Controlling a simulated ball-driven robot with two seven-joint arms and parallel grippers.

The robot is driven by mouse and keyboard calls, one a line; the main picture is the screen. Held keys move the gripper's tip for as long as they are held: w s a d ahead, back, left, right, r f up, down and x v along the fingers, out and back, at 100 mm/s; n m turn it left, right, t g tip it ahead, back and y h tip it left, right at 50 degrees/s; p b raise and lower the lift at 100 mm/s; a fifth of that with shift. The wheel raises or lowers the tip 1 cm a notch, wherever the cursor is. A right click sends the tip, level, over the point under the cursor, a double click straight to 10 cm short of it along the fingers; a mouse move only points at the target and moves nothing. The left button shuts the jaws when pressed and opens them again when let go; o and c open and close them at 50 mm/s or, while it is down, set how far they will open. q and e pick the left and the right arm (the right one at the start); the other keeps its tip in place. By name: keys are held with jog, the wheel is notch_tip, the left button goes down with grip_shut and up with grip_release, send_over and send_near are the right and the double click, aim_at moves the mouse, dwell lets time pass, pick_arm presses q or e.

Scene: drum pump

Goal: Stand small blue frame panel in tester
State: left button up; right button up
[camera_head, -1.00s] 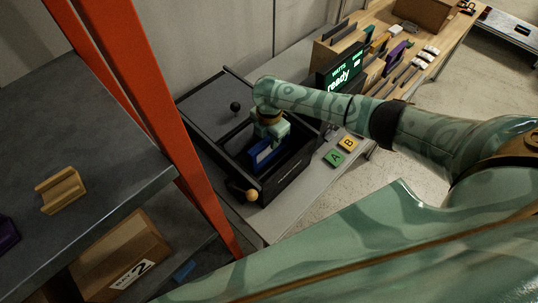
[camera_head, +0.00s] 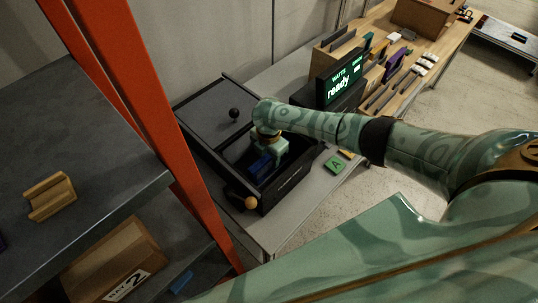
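The tester is a black open-topped box (camera_head: 293,183) with a grey lid plate (camera_head: 208,108) and a black ball knob (camera_head: 234,112). The small blue frame panel (camera_head: 261,165) is low inside the box's open bay, partly hidden by my gripper and the front wall. My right gripper (camera_head: 266,156) points down into the bay right at the panel. Its fingertips are hidden, so I cannot tell whether it is shut on the panel. My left gripper is not in view.
A screen reading "ready" (camera_head: 340,84) stands behind the box. Green button A (camera_head: 334,164) lies right of it. An orange ball knob (camera_head: 251,204) sits at the box's front corner. An orange post (camera_head: 150,110) and dark shelf (camera_head: 70,160) fill the left.

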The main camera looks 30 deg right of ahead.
jog(key=shift+r, duration=0.15)
notch_tip(320, 180, up, 12)
jog(key=p, duration=0.4)
